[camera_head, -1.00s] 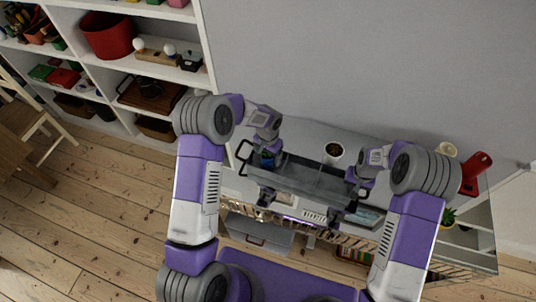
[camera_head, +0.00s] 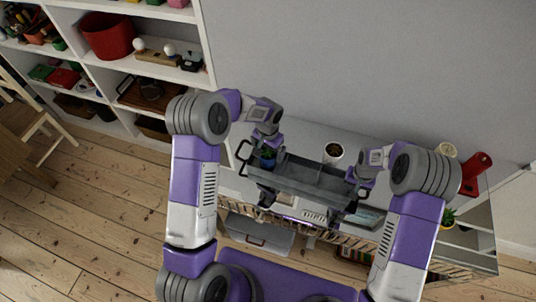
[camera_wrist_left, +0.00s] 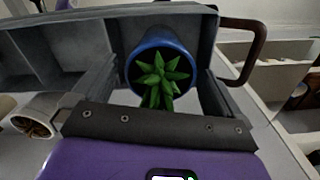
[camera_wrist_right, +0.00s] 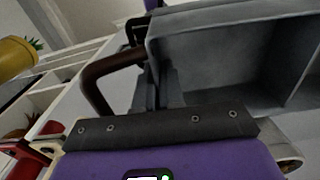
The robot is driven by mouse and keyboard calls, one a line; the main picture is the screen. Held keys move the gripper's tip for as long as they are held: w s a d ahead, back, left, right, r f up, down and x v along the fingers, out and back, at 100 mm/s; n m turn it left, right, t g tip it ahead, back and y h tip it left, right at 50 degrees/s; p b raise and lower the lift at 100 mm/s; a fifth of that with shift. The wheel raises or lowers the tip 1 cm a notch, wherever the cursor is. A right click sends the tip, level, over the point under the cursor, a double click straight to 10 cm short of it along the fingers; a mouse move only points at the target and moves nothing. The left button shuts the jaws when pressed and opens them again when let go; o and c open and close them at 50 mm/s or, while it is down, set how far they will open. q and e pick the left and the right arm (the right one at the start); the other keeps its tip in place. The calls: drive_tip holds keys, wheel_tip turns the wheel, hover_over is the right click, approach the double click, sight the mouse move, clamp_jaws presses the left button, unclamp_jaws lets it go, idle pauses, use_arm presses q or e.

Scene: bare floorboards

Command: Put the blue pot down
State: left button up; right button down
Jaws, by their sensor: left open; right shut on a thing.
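The blue pot (camera_wrist_left: 160,45) holds a spiky green plant and sits in the end compartment of a grey tray (camera_wrist_left: 110,40), close to its brown handle. The pot also shows at the tray's left end in the head view (camera_head: 267,157). My left gripper (camera_head: 268,147) is open, with one finger on each side of the pot in the left wrist view; contact cannot be told. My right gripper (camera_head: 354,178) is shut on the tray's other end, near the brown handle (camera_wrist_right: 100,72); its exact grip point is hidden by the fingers.
The tray lies over a white cabinet top (camera_head: 310,135) against the wall. A white cup (camera_head: 333,152) stands behind the tray. A red object (camera_head: 478,164) and a cream cup (camera_head: 446,150) stand at the right. Shelves (camera_head: 205,50) rise at the left.

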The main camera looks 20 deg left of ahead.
use_arm(q)
wheel_tip(320, 180, up, 9)
drive_tip(key=shift+f, duration=0.1)
idle(0.4)
use_arm(e)
drive_tip(key=c, duration=1.2)
unclamp_jaws()
